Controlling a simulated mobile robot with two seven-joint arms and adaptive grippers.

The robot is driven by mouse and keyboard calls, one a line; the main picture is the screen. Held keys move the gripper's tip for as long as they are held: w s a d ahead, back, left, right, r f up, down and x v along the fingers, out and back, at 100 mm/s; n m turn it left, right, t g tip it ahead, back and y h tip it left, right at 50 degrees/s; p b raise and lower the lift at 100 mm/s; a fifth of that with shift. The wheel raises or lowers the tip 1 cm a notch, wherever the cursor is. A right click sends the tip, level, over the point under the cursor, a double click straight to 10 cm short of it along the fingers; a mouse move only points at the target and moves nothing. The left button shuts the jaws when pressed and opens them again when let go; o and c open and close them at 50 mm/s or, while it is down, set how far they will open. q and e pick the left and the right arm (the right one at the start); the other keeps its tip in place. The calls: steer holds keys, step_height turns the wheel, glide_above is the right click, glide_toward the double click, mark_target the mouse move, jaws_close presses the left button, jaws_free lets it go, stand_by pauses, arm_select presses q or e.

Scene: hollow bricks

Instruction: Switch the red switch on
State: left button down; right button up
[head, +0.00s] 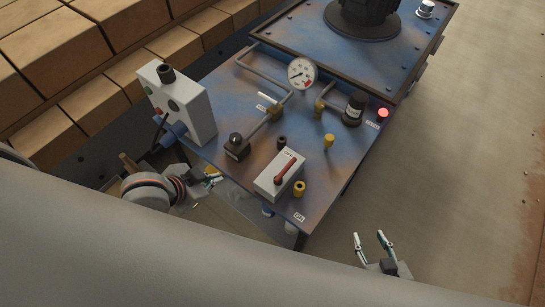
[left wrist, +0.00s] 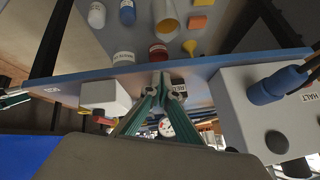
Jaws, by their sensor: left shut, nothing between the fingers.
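The red switch (head: 285,171) is a red lever on top of a small white box (head: 267,186) near the front edge of the blue panel. My right gripper (head: 373,242) is open and empty, right of the panel's front corner.
A grey-white control box (head: 188,105) stands left of the panel; it shows with a HALT label in the left wrist view (left wrist: 240,110). A gauge (head: 302,73), pipes and a yellow knob (head: 299,188) surround the switch. Several bottles sit below the panel edge. The floor at right is free.

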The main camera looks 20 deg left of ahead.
mark_target(285, 170)
arm_select(q)
steer(key=d+r+n+g+h, duration=0.2)
steer(key=d+h, duration=0.4)
steer(key=w+a+r+n+h, duration=0.2)
steer(key=w+r+n+h, duration=0.2)
steer(key=w+r+n, duration=0.1)
step_height(285, 170, up, 3)
steer(key=shift+f+n+t, duration=0.2)
steer(key=shift+n+t, duration=0.2)
steer(key=shift+n, duration=0.2)
steer(key=x, duration=0.4)
steer(key=s+p+x, duration=0.1)
steer(key=x, duration=0.6)
steer(key=shift+s+d+f+p, duration=0.2)
steer(key=shift+d+f+p, duration=0.15)
steer(key=shift+d+f, duration=0.25)
steer(key=shift+s+d+f, duration=0.15)
steer(key=shift+d+f, duration=0.15)
steer(key=shift+d, duration=0.15)
